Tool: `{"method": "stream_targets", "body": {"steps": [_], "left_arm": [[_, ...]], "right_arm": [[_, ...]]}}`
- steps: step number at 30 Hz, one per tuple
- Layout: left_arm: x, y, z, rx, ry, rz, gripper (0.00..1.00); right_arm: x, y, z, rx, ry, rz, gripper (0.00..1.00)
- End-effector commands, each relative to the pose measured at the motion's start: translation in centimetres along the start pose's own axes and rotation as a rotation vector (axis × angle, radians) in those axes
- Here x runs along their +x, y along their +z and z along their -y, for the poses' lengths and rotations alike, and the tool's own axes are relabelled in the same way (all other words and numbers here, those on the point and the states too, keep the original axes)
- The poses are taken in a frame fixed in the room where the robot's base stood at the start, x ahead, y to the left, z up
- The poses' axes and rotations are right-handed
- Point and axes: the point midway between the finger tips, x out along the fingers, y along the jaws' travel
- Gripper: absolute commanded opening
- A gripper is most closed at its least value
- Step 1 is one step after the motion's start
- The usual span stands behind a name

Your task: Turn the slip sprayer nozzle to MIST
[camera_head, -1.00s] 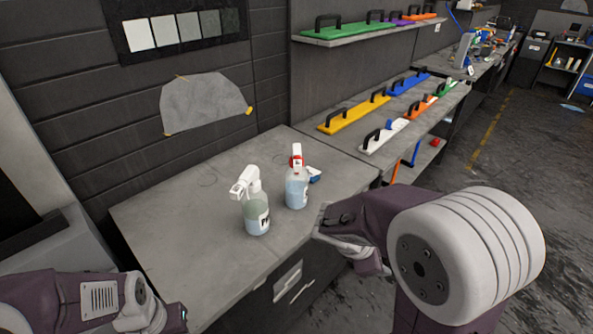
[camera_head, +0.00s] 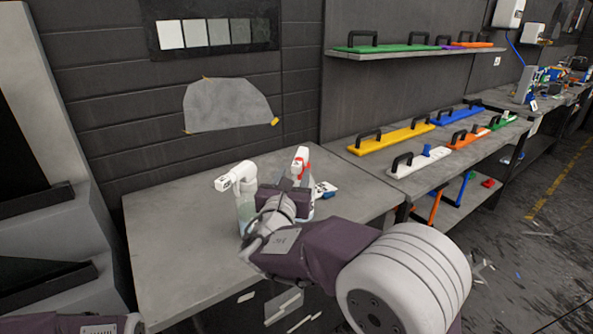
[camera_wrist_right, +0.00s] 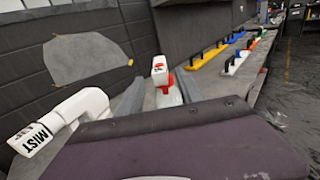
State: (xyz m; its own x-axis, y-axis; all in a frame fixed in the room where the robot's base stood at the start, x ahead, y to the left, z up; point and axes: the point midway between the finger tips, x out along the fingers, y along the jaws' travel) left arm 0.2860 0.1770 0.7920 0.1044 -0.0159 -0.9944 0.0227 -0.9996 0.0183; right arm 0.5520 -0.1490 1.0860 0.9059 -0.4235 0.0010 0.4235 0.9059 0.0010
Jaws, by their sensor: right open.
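Two spray bottles stand upright on the grey bench. The left one has a white head (camera_head: 236,177) with the nozzle facing left; its nozzle (camera_wrist_right: 32,138) reads MIST in the right wrist view. The right one has a white head with red parts (camera_head: 300,165), also in the right wrist view (camera_wrist_right: 161,72). I cannot tell from labels which is the slip sprayer. My right gripper (camera_head: 293,183) is open, its fingers (camera_wrist_right: 158,98) on either side of the red-trimmed sprayer in the wrist view; contact is unclear. My right arm hides much of both bottles. Only a piece of my left arm shows at bottom left.
The bench top (camera_head: 170,240) is clear at the left and front. Handled boards, such as a yellow one (camera_head: 390,139), lie on a bench to the right. A grey film sheet (camera_head: 228,105) hangs on the wall.

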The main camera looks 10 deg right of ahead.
Motion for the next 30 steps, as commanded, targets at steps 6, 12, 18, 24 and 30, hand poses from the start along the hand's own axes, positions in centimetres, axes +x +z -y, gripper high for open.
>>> {"method": "stream_targets", "body": {"steps": [6,12,18,24,30], "left_arm": [[-0.2,0.0,0.0,0.000,0.000,0.000,0.36],[-0.2,0.0,0.0,0.000,0.000,0.000,0.36],[-0.2,0.0,0.0,0.000,0.000,0.000,0.36],[-0.1,0.0,0.0,0.000,0.000,0.000,0.36],[0.7,0.1,0.0,0.000,0.000,0.000,0.36]], "right_arm": [[3.1,0.0,0.1,0.000,-0.002,0.000,0.44],[3.5,0.0,0.0,0.000,0.001,-0.001,0.44],[3.5,0.0,0.0,0.000,0.000,-0.001,0.16],[3.4,0.0,0.0,0.001,0.000,-0.001,0.00],[3.4,-0.3,0.1,0.033,0.000,-0.001,0.00]]}}
